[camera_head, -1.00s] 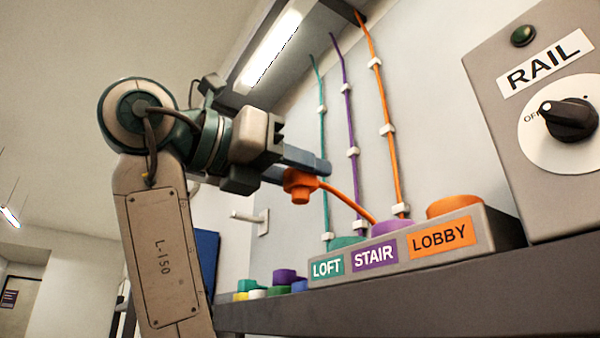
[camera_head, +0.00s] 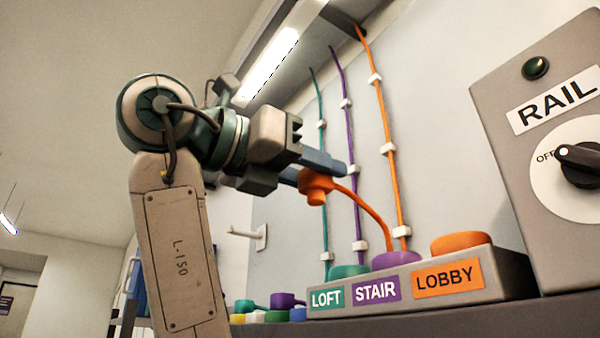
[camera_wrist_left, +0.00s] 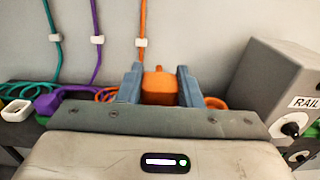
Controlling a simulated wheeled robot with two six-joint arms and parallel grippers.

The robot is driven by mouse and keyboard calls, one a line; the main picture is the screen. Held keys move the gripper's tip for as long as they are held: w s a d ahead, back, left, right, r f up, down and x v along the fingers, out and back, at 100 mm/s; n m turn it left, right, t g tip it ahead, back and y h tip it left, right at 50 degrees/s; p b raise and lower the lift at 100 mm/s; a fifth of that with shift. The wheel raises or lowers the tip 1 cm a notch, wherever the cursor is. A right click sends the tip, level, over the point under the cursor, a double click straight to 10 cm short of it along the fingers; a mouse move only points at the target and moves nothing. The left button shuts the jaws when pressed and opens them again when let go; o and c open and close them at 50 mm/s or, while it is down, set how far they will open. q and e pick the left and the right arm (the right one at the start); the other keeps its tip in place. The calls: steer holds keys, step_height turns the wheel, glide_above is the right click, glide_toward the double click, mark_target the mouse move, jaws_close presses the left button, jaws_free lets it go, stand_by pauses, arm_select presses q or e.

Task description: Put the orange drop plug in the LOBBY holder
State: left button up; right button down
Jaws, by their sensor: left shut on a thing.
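The orange drop plug (camera_head: 317,189) is between the blue-grey fingers of my left gripper (camera_head: 322,170), which is shut on it. In the left wrist view the plug (camera_wrist_left: 159,87) shows between both fingertips. An orange cable runs from it down behind the holder row. The LOBBY holder (camera_head: 461,243) is the round orange one at the right end of the row, above its orange label (camera_head: 449,278). The plug is in the air, up and to the left of that holder, apart from it. My right gripper is not in view.
The green LOFT holder (camera_head: 348,271) and purple STAIR holder (camera_head: 397,260) stand left of LOBBY. The grey RAIL box (camera_head: 512,170) with a dial stands close to the right. Cables are clipped to the wall behind. Several coloured pieces (camera_head: 276,316) lie left of the row.

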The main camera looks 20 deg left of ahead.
arm_select(q)
steer(key=d+b, duration=0.2)
steer(key=d, duration=1.2)
steer(key=shift+d, duration=0.3)
steer(key=shift+s+a, duration=0.1)
